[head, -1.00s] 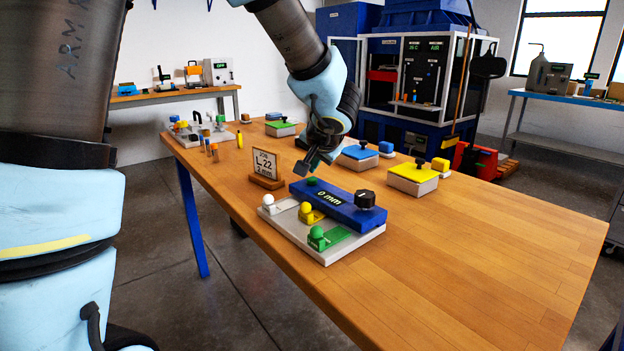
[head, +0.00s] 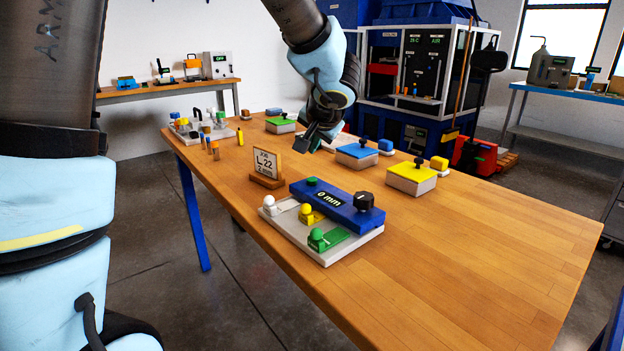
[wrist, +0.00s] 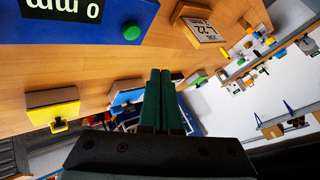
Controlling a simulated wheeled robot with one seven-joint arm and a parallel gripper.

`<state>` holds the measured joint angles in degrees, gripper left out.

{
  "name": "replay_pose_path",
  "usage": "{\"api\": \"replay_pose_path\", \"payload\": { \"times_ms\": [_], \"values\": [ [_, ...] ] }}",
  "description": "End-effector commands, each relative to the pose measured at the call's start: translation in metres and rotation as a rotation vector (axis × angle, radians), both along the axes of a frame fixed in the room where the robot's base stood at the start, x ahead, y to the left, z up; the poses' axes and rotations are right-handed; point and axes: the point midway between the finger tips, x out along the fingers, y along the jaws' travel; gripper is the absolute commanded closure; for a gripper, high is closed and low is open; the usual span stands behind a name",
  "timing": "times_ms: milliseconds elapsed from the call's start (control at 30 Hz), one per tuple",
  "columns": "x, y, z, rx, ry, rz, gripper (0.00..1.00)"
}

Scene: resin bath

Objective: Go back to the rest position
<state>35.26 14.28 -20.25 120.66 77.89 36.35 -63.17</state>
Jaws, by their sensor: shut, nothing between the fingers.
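My gripper (head: 309,146) is in the air above the wooden table (head: 470,245), beyond the blue 0 mm block. Its two fingers are together and hold nothing. In the wrist view the closed fingers (wrist: 164,100) point away over the table. The blue block (head: 338,205) with a black knob lies on a grey base plate (head: 330,255) near the front edge. It also shows at the top left of the wrist view (wrist: 85,22). My gripper is apart from everything on the table.
The L-22 sign (head: 266,165) stands left of the gripper. Yellow-topped (head: 412,178), blue-topped (head: 357,156) and green-topped (head: 281,126) blocks stand toward the back. A rack of small parts (head: 200,130) is at the far left end. The table's right side is clear.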

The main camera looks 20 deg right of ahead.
Motion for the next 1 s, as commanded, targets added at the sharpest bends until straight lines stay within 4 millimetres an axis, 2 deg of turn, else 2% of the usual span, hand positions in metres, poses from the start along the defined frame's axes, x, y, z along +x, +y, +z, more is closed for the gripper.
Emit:
{"api": "replay_pose_path", "payload": {
  "times_ms": [433,567,667,767,800,900,1000],
  "values": [
    [0.0,0.001,0.0,0.001,0.001,0.001,1.0],
    [0.003,0.022,-0.006,0.017,0.035,0.038,1.0],
    [0.004,0.069,-0.018,0.047,0.113,0.12,1.0],
    [-0.004,0.136,-0.035,0.064,0.241,0.24,1.0],
    [-0.011,0.164,-0.042,0.059,0.299,0.294,1.0],
    [-0.034,0.222,-0.056,0.016,0.431,0.421,1.0],
    [-0.06,0.265,-0.066,-0.059,0.538,0.536,1.0]
  ]
}}
